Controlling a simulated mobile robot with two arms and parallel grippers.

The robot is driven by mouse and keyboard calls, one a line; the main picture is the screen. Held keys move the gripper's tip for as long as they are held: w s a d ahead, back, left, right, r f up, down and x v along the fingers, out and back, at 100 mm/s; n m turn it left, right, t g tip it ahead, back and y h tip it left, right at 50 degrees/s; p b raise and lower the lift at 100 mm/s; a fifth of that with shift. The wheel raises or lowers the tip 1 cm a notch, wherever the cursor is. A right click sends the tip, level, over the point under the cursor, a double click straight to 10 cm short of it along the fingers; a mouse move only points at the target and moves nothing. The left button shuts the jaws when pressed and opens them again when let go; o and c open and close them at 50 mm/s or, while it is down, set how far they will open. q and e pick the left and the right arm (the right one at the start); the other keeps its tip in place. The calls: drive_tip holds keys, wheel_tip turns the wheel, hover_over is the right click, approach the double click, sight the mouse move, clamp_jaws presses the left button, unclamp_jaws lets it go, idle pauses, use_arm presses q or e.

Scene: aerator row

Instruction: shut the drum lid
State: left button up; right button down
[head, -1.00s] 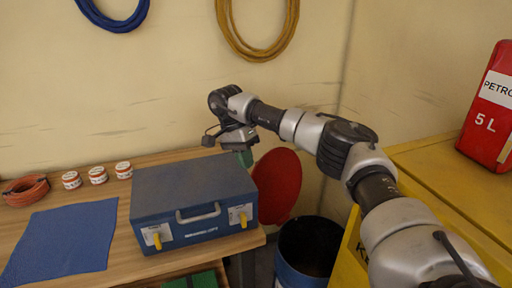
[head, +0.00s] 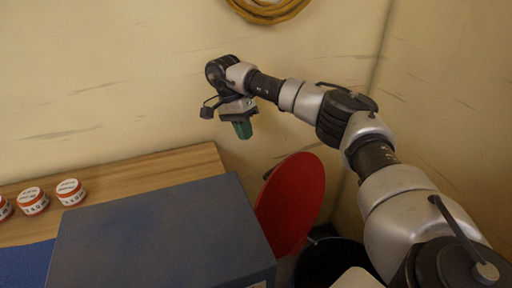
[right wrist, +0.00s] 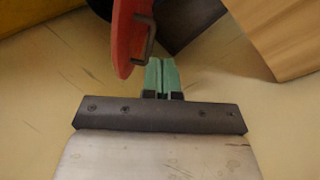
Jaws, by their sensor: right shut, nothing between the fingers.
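The drum lid (head: 292,203) is a red disc standing steeply open beside the table, on the left of the drum. The drum (head: 330,264) shows only as a dark opening low in the head view, partly cut off by my right arm and the frame edge. My right gripper (head: 242,130), with green fingers, is shut and empty, up and left of the lid, near the wall. In the right wrist view the green fingertips (right wrist: 162,72) are close beside the red lid (right wrist: 131,40), seen nearly edge-on with a dark bracket. Contact cannot be told. My left gripper is out of view.
A blue case (head: 160,240) sits on the wooden table (head: 150,165), just left of the lid. Several small red-and-white tins (head: 70,191) stand further left. The wall (head: 110,90) is behind my gripper. A yellow hose coil (head: 268,8) hangs above.

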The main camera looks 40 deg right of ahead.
drive_tip(key=p, duration=0.1)
hover_over(267, 178)
drive_tip(key=w+a, duration=0.1)
drive_tip(key=w, duration=0.3)
wheel_tip(267, 178, down, 8)
drive_tip(key=r, duration=0.1)
drive_tip(key=s, duration=0.1)
drive_tip(key=s+f+p, duration=0.1)
drive_tip(key=s, duration=0.1)
drive_tip(key=shift+s+d+f+p, duration=0.2)
drive_tip(key=shift+s+d+p, duration=0.1)
drive_tip(key=shift+d, duration=0.1)
drive_tip(key=shift+s, duration=0.15)
drive_tip(key=shift+d+f, duration=0.1)
